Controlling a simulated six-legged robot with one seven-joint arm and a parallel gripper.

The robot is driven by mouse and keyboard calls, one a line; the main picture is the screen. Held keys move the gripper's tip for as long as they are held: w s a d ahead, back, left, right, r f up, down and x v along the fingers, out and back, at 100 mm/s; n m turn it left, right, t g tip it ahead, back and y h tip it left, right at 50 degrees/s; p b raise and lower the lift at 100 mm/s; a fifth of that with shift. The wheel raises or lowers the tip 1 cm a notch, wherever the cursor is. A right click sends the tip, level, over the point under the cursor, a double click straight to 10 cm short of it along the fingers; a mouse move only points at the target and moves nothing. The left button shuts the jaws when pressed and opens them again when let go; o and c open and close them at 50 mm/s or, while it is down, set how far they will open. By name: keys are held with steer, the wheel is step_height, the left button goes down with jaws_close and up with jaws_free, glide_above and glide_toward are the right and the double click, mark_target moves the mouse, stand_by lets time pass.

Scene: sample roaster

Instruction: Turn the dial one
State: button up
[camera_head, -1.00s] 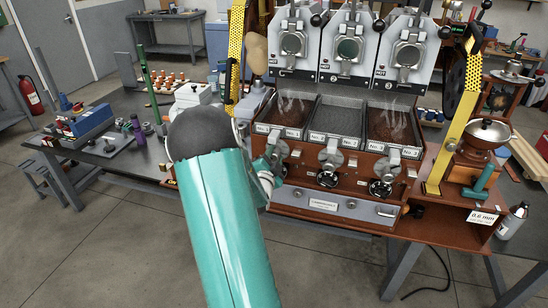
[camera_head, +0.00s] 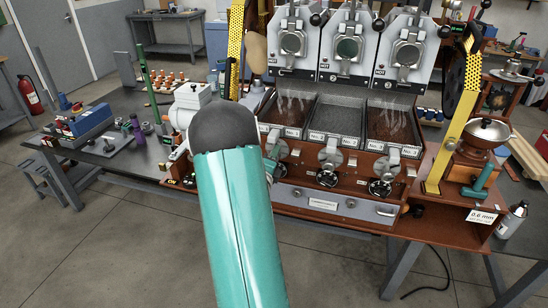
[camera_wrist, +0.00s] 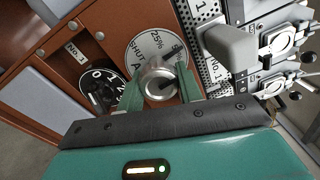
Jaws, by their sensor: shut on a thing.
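In the wrist view, my gripper (camera_wrist: 160,86) has its two teal fingers on either side of a round silver knob (camera_wrist: 158,77) and is shut on it. The knob stands in front of a pale round plate (camera_wrist: 142,50) marked "SHUT" and "25%". A black dial (camera_wrist: 100,88) with white markings sits left of the gripper, apart from the fingers, by a "No. 1" label (camera_wrist: 76,50).
The roaster's front has two more silver plates (camera_head: 330,156) and black dials (camera_head: 328,178) to the right. Three trays, a bare middle one (camera_head: 336,115) among them, lie above. A yellow perforated bracket (camera_head: 446,150) stands at right.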

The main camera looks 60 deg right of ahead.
steer(key=shift+m, duration=0.6)
steer(key=o, duration=1)
steer(key=a, duration=0.4)
steer(key=s+a, duration=0.1)
steer(key=a, duration=0.8)
steer(key=shift+s+a+f, duration=0.35)
steer(key=shift+f, duration=0.05)
